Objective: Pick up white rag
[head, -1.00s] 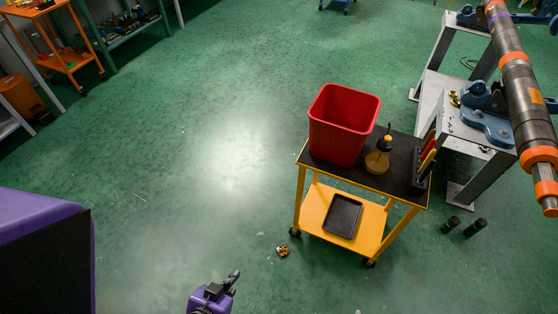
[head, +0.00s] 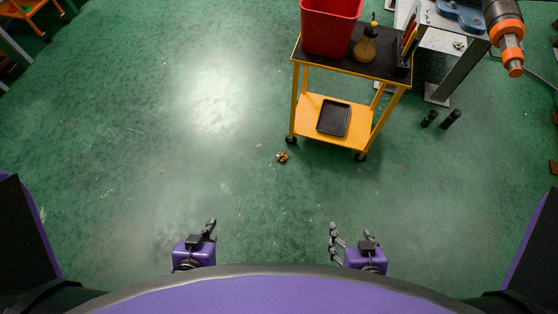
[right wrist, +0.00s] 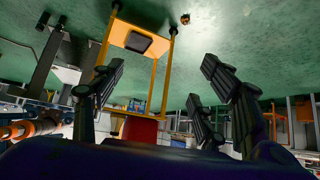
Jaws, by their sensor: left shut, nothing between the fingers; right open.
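I see no white rag in either view. My left gripper (head: 211,229) is near the bottom of the head view, left of the middle, shut and empty over the green floor. My right gripper (head: 334,240) is to its right, open and empty. In the right wrist view its spread fingers (right wrist: 165,85) have nothing between them. Both grippers are well apart from the yellow cart (head: 308,118).
The cart also holds an amber bottle (head: 366,45) and, on its lower shelf, a black tray (head: 333,118). A small brownish object (head: 282,157) lies on the floor before it. Two black cylinders (head: 441,119) stand at right. The floor (head: 150,150) at left is clear.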

